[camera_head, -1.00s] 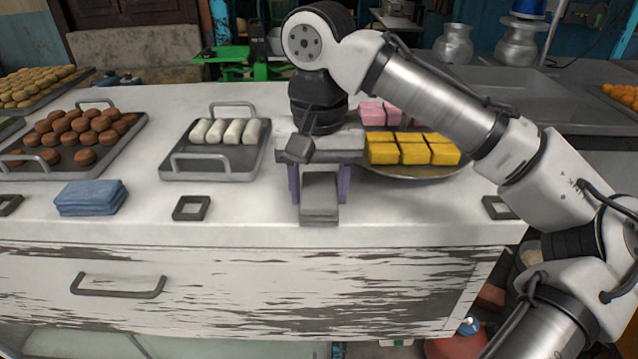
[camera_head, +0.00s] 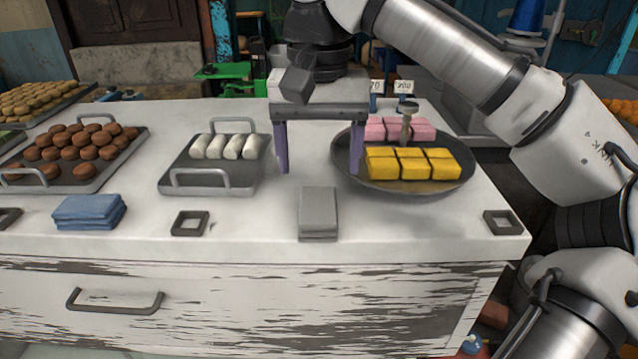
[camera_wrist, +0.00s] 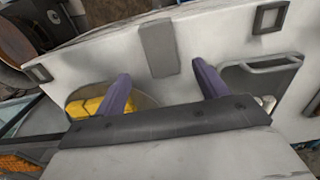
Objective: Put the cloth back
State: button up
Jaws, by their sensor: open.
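A folded blue cloth (camera_head: 89,212) lies flat near the front left of the white counter. A grey rectangular block-like thing (camera_head: 318,213) lies at the counter's front edge; I cannot tell if it is cloth. It also shows in the wrist view (camera_wrist: 159,48). My gripper (camera_head: 318,171) is open and empty, its two purple fingers pointing down, raised behind and above the grey thing. In the wrist view my gripper (camera_wrist: 160,71) has its fingers spread wide with nothing between them. The blue cloth is outside the wrist view.
A round pan (camera_head: 458,181) with yellow and pink blocks stands close right of my gripper. A tray (camera_head: 215,179) of white rolls is to the left, a tray (camera_head: 75,184) of brown balls further left. A drawer handle (camera_head: 115,300) is on the counter front.

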jog(key=shift+r, duration=2.05)
jog(key=shift+f, duration=0.1)
